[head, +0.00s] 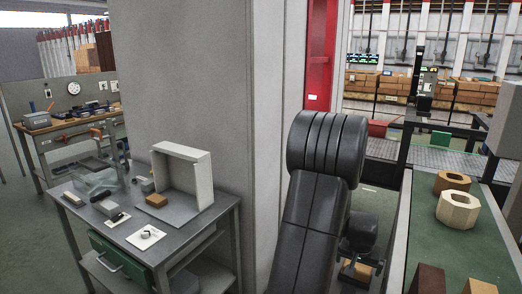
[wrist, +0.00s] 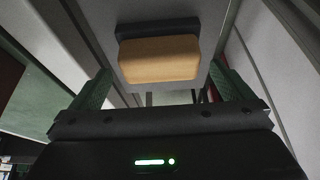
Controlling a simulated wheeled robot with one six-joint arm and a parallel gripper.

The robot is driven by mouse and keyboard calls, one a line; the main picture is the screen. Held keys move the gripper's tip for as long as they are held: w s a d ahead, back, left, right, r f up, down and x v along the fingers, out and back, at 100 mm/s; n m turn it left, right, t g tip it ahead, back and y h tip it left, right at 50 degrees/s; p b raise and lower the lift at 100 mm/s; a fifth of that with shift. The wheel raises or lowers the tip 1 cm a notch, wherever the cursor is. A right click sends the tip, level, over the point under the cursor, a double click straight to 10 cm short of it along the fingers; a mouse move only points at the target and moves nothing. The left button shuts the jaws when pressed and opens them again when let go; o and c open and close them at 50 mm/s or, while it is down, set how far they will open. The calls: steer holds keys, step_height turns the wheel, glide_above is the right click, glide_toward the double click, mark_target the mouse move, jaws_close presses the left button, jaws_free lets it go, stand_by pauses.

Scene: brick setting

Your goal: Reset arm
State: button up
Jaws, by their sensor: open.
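My arm rises in the middle of the head view, and its end hangs low behind the arm link. My gripper (head: 352,262) is partly hidden there. In the wrist view my gripper (wrist: 160,75) has its two green-padded fingers spread apart, with nothing clasped. A tan block (wrist: 159,58) lies beyond and between the fingertips, apart from both pads, with a dark piece behind it. A brown block (head: 360,270) shows low beside my gripper in the head view; I cannot tell if it is the same one.
A grey pillar (head: 190,70) stands close at left of my arm. A metal table (head: 180,240) with an open white box (head: 185,172) and small items is at left. A green-topped bench (head: 465,245) with wooden pieces (head: 458,210) is at right.

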mark_target(357, 266)
steer(key=x, duration=0.5)
steer(key=shift+f, duration=0.2)
steer(key=shift+r, duration=0.25)
